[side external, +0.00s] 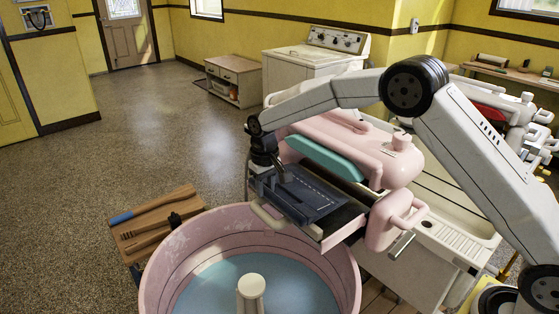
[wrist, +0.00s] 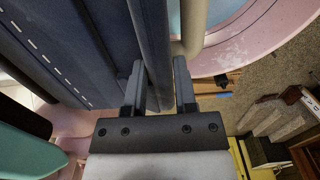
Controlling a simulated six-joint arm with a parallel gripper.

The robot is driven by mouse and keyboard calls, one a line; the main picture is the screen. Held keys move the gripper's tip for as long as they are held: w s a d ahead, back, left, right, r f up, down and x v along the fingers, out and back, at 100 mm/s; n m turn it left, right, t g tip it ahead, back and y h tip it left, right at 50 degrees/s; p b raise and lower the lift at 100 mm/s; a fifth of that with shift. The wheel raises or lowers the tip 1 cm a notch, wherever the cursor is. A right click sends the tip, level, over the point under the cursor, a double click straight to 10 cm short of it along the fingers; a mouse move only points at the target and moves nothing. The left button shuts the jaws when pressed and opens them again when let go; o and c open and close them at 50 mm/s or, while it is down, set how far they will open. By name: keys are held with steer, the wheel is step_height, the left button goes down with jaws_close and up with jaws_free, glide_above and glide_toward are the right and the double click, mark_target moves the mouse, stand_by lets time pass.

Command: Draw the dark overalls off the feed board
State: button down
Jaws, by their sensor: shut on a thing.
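The dark blue overalls (side external: 315,196), with a pale dashed stitch line, lie folded on the feed board (side external: 343,226) in front of the pink wringer. In the wrist view the overalls (wrist: 100,50) fill the upper left, and a folded edge runs up between my fingers. My gripper (side external: 268,168) is at the board's left end, over the overalls. In the wrist view my gripper (wrist: 159,65) is shut on that edge, one finger on each side. The overalls' underside and most of the board are hidden.
The pink wringer head (side external: 350,140) with a teal roller (side external: 326,158) stands just behind the board. Below is a pink tub (side external: 165,262) with bluish water and a pale central post (side external: 250,291). A wooden stand with brushes (side external: 155,222) is at left. Open floor lies beyond.

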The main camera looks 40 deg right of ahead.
steer(key=shift+a, duration=1.5)
steer(key=shift+r, duration=0.2)
step_height(320, 180, up, 9)
steer(key=shift+f, duration=0.15)
stand_by(1.7)
